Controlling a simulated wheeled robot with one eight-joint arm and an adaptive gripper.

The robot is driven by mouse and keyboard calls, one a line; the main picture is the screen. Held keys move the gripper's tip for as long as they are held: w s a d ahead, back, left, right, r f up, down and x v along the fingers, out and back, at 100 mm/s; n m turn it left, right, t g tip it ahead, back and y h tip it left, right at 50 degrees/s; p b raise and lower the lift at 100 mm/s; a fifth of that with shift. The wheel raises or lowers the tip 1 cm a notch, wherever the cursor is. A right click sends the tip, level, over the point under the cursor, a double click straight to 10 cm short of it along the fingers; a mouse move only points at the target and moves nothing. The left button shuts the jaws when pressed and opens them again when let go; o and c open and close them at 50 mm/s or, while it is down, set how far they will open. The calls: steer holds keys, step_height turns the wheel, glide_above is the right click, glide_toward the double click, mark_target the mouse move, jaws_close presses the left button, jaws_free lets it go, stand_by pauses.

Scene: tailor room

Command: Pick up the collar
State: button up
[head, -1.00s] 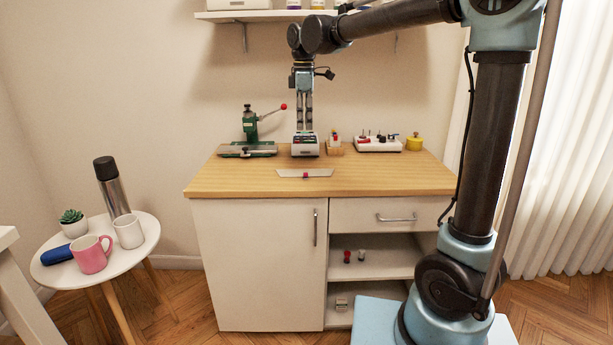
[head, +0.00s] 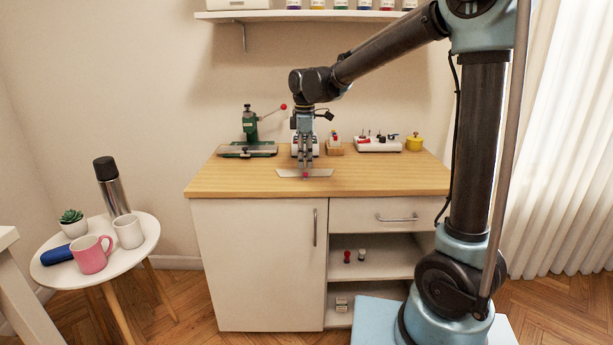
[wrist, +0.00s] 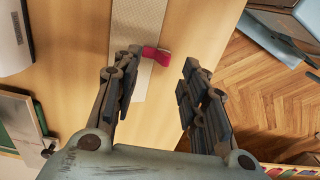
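A pale flat strip (head: 323,173) lies on the wooden worktop, and a small pink-red piece (head: 306,175) is at its middle. I cannot tell for certain which of these is the collar. In the wrist view the strip (wrist: 139,20) runs up and down, and the red piece (wrist: 157,55) sticks out past its right edge. My gripper (head: 305,166) points down above the strip. In the wrist view my gripper (wrist: 160,82) is open and empty, one finger over the strip and the other over the worktop, with the red piece just beyond the gap.
Behind the gripper stand a grey-white device (head: 296,146) and a green press (head: 250,138) with a red-knobbed lever. A small wooden block (head: 335,148), a white tray (head: 378,146) and a yellow pot (head: 414,142) stand to the right. The worktop (head: 395,180) is bare at front right.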

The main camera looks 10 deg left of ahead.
mark_target(306, 172)
steer(key=shift+s+d+f, duration=0.1)
steer(key=shift+f, duration=2)
steer(key=c, duration=0.8)
